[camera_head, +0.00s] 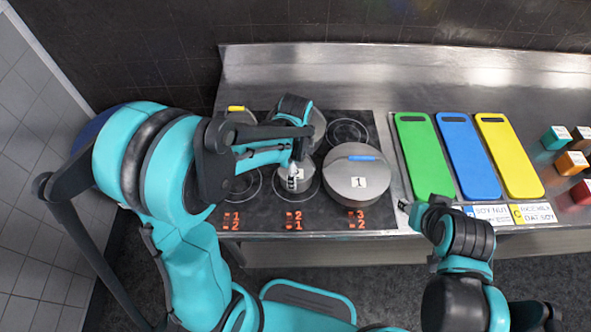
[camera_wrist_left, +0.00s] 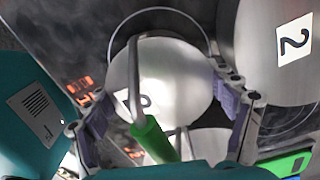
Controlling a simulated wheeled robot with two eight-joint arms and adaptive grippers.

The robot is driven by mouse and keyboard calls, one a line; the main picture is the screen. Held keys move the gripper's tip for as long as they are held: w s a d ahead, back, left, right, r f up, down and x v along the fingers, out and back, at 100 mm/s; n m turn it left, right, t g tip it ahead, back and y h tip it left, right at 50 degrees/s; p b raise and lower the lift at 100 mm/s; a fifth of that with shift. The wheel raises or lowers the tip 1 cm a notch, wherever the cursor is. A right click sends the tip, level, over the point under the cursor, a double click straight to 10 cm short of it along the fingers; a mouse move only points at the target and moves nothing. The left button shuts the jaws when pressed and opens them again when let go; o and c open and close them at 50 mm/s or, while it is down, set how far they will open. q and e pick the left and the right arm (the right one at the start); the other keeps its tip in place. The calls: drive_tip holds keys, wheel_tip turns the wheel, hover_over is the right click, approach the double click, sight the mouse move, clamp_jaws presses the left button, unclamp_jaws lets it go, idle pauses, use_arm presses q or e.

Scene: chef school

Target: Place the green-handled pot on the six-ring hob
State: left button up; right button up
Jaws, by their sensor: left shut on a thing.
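The green-handled pot is a small silver pot (camera_wrist_left: 175,75) with a green grip (camera_wrist_left: 153,137) on its handle, seen in the left wrist view. My left gripper (camera_wrist_left: 165,105) is shut on it, with a finger on each side. In the head view my left gripper (camera_head: 297,178) is over the front middle ring of the hob (camera_head: 330,217), and my arm hides most of the pot. I cannot tell whether the pot's base touches the hob. My right gripper (camera_head: 420,208) is by the counter's front edge, right of the hob; its jaws are unclear.
A large lidded pot (camera_head: 342,192) with a blue handle stands at the hob's front right. A yellow-handled pot (camera_head: 240,115) is at the back left. Green (camera_head: 424,155), blue (camera_head: 467,155) and yellow (camera_head: 510,155) boards lie to the right. The back right ring (camera_head: 347,132) is clear.

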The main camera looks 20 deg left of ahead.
use_arm(q)
drive_tip(key=shift+f, duration=0.1)
drive_tip(key=o, duration=1.3)
